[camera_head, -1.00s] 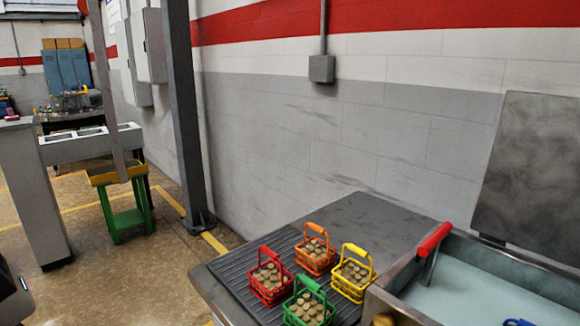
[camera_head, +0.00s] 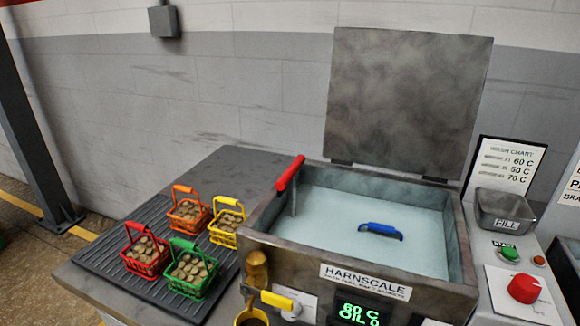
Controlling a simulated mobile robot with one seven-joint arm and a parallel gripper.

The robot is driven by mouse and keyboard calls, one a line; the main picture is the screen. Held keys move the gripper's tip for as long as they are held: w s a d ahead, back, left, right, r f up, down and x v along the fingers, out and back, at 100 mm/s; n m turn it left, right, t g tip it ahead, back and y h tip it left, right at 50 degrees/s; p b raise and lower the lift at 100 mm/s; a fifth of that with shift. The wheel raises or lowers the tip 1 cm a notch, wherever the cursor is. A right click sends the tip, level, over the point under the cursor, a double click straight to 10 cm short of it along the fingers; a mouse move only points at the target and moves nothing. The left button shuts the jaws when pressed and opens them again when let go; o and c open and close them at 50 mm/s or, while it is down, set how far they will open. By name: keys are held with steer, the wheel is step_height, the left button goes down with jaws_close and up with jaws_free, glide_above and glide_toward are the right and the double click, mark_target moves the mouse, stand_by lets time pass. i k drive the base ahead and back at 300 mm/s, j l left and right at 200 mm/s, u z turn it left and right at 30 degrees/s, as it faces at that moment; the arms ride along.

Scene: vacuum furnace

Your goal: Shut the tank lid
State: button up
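The tank (camera_head: 262,226) is a grey metal box with pale blue liquid inside, labelled HARNSCALE on its front. Its lid (camera_head: 402,100) is a grey mottled panel standing open and upright on hinges at the tank's back edge. A red handle (camera_head: 290,173) sticks up at the tank's left wall. A blue handle (camera_head: 380,230) shows above the liquid; what it belongs to below is hard to make out. My gripper is not in view.
Orange, yellow, red and green baskets (camera_head: 190,268) of small brown pieces stand on a ribbed mat left of the tank. A green display and yellow-handled valve (camera_head: 278,300) are at the front. Right are a FILL tray (camera_head: 503,212), a red knob (camera_head: 524,288) and a wash chart (camera_head: 505,164).

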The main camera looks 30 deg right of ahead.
mark_target(405, 100)
steer(key=k+z, duration=0.2)
steer(key=z, duration=0.15)
steer(key=k+z, duration=0.15)
steer(key=z, duration=0.25)
steer(key=k+z, duration=0.2)
steer(key=z, duration=0.15)
